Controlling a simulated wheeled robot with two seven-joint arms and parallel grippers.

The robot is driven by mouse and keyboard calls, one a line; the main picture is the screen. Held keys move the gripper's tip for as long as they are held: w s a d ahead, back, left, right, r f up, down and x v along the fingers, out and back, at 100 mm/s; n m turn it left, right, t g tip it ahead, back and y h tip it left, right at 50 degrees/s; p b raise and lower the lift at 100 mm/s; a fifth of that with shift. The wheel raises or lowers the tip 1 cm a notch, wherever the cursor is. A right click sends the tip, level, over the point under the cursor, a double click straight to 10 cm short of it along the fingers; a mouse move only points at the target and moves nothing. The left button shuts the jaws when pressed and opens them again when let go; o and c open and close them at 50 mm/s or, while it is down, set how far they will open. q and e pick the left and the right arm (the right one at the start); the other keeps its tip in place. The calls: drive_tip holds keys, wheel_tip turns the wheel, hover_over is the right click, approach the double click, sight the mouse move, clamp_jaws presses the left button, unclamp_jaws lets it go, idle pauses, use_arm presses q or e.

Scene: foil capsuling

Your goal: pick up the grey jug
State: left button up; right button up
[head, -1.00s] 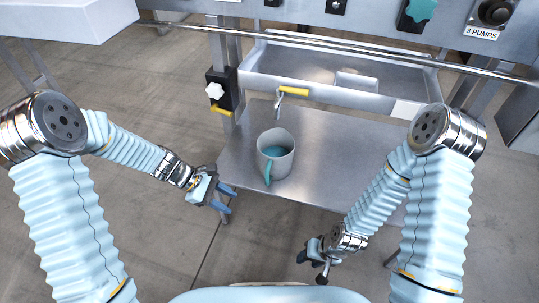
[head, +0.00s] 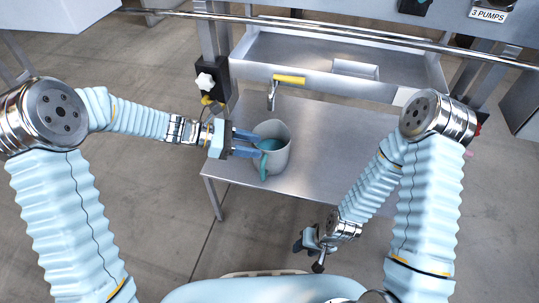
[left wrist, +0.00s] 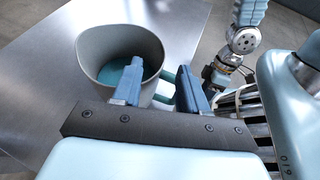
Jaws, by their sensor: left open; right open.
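The grey jug (head: 275,150) stands upright on the steel table, with a teal inside or contents and a teal handle (head: 264,165) toward me. My left gripper (head: 259,144) is open at the jug's left side, its blue fingers reaching toward the rim and handle. In the left wrist view the jug (left wrist: 118,50) is just beyond the fingers, and the open left gripper (left wrist: 160,82) has its handle showing between the fingers. Whether they touch the jug I cannot tell. My right gripper (head: 310,250) is open and empty, low in front of the table.
The steel table (head: 325,150) is clear to the jug's right. A tap with a yellow lever (head: 288,79) hangs behind the jug, under a steel trough (head: 300,55). A black block with a white knob (head: 206,81) is on the post at left.

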sight(280, 152)
use_arm(q)
drive_tip(key=x, duration=0.4)
clamp_jaws()
drive_tip(key=shift+f, duration=0.2)
idle(1.1)
